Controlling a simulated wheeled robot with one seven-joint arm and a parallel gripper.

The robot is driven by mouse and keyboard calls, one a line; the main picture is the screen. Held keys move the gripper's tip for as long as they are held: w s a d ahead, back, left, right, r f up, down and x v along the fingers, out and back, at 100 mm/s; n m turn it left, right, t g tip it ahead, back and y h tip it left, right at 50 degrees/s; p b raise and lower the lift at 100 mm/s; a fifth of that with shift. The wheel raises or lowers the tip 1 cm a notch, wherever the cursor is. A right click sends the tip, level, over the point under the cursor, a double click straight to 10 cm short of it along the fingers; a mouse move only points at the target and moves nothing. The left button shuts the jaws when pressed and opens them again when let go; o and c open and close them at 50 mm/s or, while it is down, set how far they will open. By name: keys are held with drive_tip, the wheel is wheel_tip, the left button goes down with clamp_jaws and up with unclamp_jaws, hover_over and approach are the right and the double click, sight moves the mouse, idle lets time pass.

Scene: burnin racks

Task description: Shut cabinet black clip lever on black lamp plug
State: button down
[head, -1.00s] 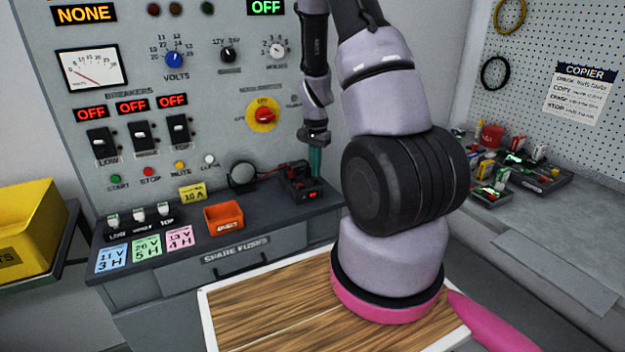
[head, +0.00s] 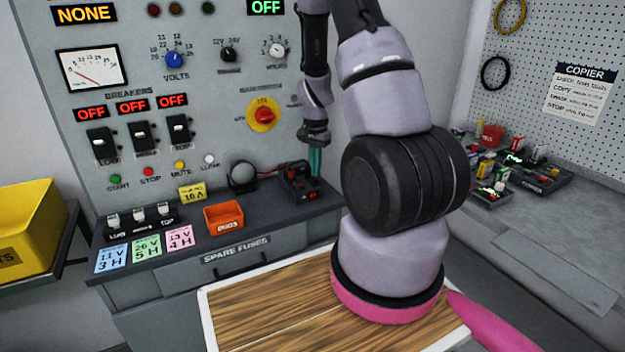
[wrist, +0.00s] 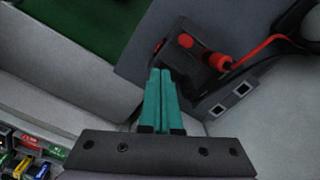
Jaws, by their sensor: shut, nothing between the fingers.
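The black clip unit (head: 302,184), with red details, sits at the right end of the cabinet's counter. In the wrist view the black clip (wrist: 183,58) lies just beyond my fingertips, with a red button-like spot on it. A red lead with a red sleeve (wrist: 220,62) enters its right side. I cannot clearly separate the lever from the black plug, or tell whether the lever is down. The round dark lamp (head: 243,175) stands left of the clip. My gripper (head: 315,158) is shut and empty, its teal fingers together (wrist: 163,88), pointing down at the clip; contact is unclear.
An orange bin (head: 224,216) and a yellow 10 A fuse card (head: 192,193) stand on the counter left of the lamp. The panel with breakers and the red-and-yellow rotary switch (head: 263,115) rises behind. A wooden-topped surface (head: 270,305) lies in front.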

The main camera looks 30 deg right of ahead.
drive_tip(key=shift+f, duration=1)
idle(0.5)
drive_tip(key=shift+r, duration=2.55)
drive_tip(key=shift+r, duration=0.25)
drive_tip(key=s+a+r+n+t+y, duration=0.1)
drive_tip(key=s+a+r+n+t, duration=0.2)
drive_tip(key=r, duration=0.8)
drive_tip(key=s+a+r+n+t, duration=0.1)
drive_tip(key=s+a+r, duration=0.3)
drive_tip(key=r, duration=0.7)
drive_tip(key=s+a+r+n+t, duration=0.1)
drive_tip(key=s+a+r, duration=0.2)
drive_tip(key=s+r, duration=0.2)
drive_tip(key=s+a+r+n+t+y, duration=0.1)
drive_tip(key=s+a+r+n+t, duration=0.1)
drive_tip(key=s+r, duration=0.3)
drive_tip(key=s+a, duration=0.1)
drive_tip(key=s, duration=0.1)
drive_tip(key=shift+s+a, duration=0.2)
drive_tip(key=shift+s, duration=0.15)
